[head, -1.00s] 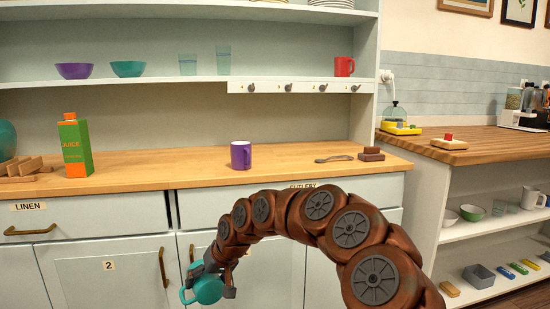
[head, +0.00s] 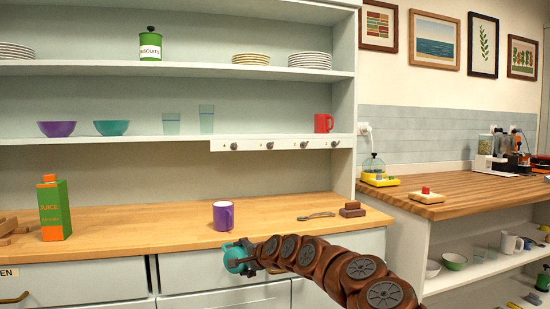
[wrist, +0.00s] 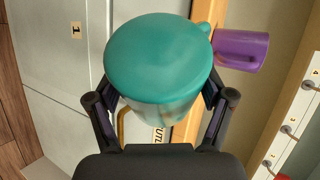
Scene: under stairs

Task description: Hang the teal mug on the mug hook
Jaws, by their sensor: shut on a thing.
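The teal mug (head: 236,258) is held in my gripper (head: 256,258) in front of the counter's front edge, below the purple mug. In the wrist view the teal mug (wrist: 158,60) fills the space between the two fingers of my gripper (wrist: 160,105), which are shut on it. Its handle shows only in part at the upper right. The mug hooks (head: 270,146) sit in a row on a white rail under the shelf, above and to the right of the mug. The hooks in view are empty. The rail also shows at the right of the wrist view (wrist: 292,130).
A purple mug (head: 223,215) stands on the wooden counter (head: 150,230) just behind the teal mug. A spoon (head: 316,216) and a brown block (head: 352,209) lie to its right. A juice carton (head: 55,208) stands at left.

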